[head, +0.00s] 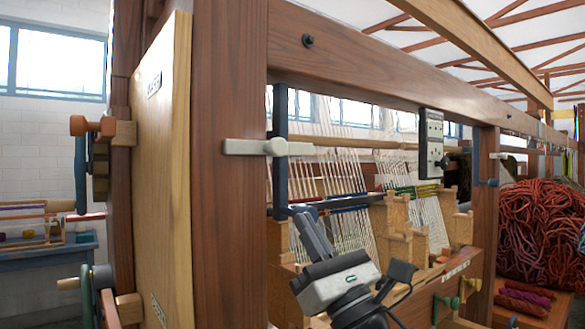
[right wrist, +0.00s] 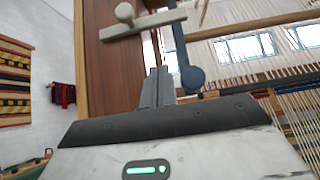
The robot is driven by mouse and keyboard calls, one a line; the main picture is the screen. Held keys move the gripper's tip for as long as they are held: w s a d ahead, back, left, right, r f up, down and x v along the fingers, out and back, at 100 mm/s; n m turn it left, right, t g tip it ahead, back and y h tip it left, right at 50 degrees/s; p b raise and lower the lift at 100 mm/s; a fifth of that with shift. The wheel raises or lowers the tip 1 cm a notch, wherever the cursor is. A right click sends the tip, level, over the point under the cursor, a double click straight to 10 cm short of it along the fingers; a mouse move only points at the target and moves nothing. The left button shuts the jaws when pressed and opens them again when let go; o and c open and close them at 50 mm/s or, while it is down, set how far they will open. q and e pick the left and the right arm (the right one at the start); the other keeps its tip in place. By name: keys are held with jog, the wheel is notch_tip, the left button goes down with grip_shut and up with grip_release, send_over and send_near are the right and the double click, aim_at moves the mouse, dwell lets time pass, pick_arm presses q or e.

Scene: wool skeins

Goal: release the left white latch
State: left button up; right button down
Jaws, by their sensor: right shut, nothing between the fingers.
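The left white latch (head: 255,147) is a pale bar with a round knob, lying about level across the right edge of the near wooden post (head: 232,230). In the right wrist view the latch (right wrist: 145,23) crosses the post's edge above my fingers. My right gripper (head: 304,220) is shut and empty, its fingers pointing up, below and to the right of the latch in the head view. In the right wrist view its fingertips (right wrist: 158,72) are together, with a visible gap to the latch. My left gripper is not in view.
A blue-grey bar (right wrist: 180,45) hangs close beside my fingers. A similar pale latch (head: 497,156) is on the farther post. Behind are loom threads (head: 335,170), wooden blocks (head: 395,215) and a red wool heap (head: 535,225). A pale board (head: 160,180) stands left.

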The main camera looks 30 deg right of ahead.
aim_at(280, 148)
pick_arm(q)
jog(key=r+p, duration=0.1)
jog(key=p, duration=0.1)
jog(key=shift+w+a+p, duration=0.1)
jog(key=shift+p, duration=0.25)
pick_arm(e)
jog(key=w+r, duration=0.4)
jog(key=r, duration=0.4)
jog(key=shift+a, duration=0.15)
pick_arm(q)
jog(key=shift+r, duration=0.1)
pick_arm(e)
jog(key=shift+y, duration=0.3)
